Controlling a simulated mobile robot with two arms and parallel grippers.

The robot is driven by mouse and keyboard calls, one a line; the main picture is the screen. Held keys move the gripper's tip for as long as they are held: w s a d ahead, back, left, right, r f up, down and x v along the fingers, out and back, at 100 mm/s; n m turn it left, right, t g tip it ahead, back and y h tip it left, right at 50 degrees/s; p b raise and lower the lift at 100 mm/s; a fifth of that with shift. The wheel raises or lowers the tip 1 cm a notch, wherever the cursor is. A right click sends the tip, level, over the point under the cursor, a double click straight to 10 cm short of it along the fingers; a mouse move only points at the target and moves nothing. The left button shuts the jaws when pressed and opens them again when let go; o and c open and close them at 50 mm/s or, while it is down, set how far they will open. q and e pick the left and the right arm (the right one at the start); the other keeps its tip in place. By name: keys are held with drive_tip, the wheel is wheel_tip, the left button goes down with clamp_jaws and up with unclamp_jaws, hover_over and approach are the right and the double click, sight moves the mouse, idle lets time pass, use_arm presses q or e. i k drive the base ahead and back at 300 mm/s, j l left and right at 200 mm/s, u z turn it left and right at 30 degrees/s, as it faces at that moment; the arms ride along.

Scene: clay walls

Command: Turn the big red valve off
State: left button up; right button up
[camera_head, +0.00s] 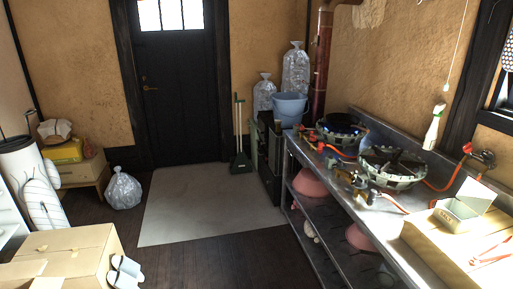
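An orange-red hose (440,187) runs near the valve toward the gas burner (394,165) on the counter. Other small red fittings show by the burners. I see neither of my grippers in this view.
The metal counter (335,172) runs along the right wall. It carries two burners, an open box (462,210) and red tongs (492,256). Cardboard boxes (75,255) stand at the lower left. A pale mat (195,208) and dark floor lie clear in the middle.

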sight(313, 137)
drive_tip(key=i+j+z, duration=0.15)
drive_tip(key=i+z, duration=0.15)
drive_tip(key=i, duration=0.2)
drive_tip(key=i+j+z, duration=0.3)
drive_tip(key=i, duration=0.2)
